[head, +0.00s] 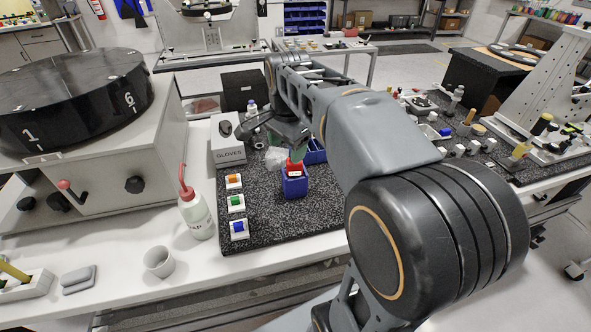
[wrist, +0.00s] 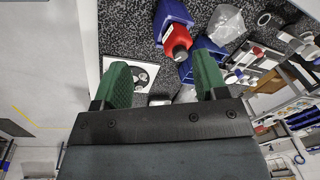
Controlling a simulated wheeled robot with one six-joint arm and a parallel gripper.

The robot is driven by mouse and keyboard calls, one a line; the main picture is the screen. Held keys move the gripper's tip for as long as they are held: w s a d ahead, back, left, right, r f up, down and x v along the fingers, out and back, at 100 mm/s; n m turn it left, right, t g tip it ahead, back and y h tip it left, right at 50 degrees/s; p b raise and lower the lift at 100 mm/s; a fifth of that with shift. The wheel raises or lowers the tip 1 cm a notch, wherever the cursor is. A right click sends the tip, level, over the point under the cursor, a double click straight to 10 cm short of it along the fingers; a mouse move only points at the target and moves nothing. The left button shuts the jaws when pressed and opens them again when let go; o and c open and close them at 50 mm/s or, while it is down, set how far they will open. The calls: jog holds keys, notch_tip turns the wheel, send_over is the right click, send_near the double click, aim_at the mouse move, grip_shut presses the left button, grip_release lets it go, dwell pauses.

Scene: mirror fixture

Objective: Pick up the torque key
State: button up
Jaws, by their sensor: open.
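Coloured buttons (head: 237,203) in white housings line the mat's left side. A wash bottle (head: 196,212) and a cup (head: 158,262) stand on the white table to the left.

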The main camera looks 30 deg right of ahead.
aim_at(294, 176)
jog(key=w+d+m, duration=0.1)
jog(key=m, duration=0.1)
jog(key=w+d+r+m, duration=0.1)
jog(key=w+m, duration=0.1)
jog(key=w+d+m+g, duration=0.1)
jog(key=m, duration=0.1)
jog(key=shift+w+d+r, duration=0.15)
jog(key=shift+w+d, duration=0.05)
jog(key=shift+w+d+m, duration=0.25)
jog(key=shift+m, duration=0.35)
jog(key=shift+w+d+f+m, duration=0.1)
jog(key=shift+f+m, duration=0.2)
jog(key=shift+f, duration=0.05)
notch_tip(294, 176, down, 13)
jog(key=shift+d+r, duration=0.1)
jog(key=shift+r, duration=0.05)
jog(key=shift+c, duration=0.5)
jog(key=c, duration=1.1)
